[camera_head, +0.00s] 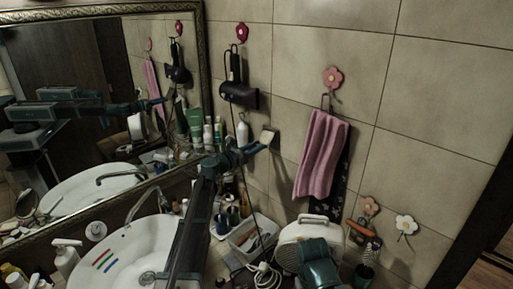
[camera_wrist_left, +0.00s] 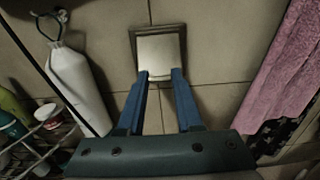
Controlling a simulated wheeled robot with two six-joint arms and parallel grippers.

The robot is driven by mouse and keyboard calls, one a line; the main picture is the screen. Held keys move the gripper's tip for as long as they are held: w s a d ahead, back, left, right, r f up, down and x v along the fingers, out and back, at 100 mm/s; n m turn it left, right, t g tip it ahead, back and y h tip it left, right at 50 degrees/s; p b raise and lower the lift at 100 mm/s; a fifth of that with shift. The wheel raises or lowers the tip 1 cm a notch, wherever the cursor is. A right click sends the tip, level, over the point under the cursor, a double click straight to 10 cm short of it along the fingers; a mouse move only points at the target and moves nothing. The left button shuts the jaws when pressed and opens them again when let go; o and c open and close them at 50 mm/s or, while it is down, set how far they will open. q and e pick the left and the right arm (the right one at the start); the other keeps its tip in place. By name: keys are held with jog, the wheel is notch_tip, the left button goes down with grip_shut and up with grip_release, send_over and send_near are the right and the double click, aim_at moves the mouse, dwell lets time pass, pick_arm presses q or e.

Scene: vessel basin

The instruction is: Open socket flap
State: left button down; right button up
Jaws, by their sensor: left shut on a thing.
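The wall socket shows as a square with a dark frame (camera_wrist_left: 183,32) and a pale flap (camera_wrist_left: 160,55) in the left wrist view. In the head view the pale flap (camera_head: 268,136) is on the tiled wall, right of the mirror. My left gripper (camera_wrist_left: 160,74) reaches up to it, with its two blue fingers at the left and right sides of the flap's lower part. It is shut on the flap, and the fingers stand a flap's width apart. How far the flap is tilted from the frame is hard to tell. My right gripper does not show.
A pink towel (camera_head: 320,155) hangs to the right of the socket. Below are the washbasin (camera_head: 110,262), a white basket (camera_head: 250,232) and a white appliance (camera_head: 308,228). A dark hair dryer (camera_head: 238,93) hangs above left.

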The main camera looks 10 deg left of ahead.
pick_arm(q)
jog(key=shift+a+r+p, duration=0.15)
jog(key=shift+r+p, duration=0.15)
jog(key=shift+r, duration=0.1)
notch_tip(320, 180, up, 7)
jog(key=p, duration=0.6)
jog(key=shift+s+p, duration=0.15)
jog(key=shift+p, duration=0.25)
jog(key=c, duration=1.5)
grip_release()
jog(key=shift+a+f, duration=0.1)
jog(key=o, duration=0.9)
jog(key=shift+f, duration=0.1)
jog(key=shift+o, duration=0.2)
jog(key=v, duration=1.3)
jog(key=shift+s, duration=0.4)
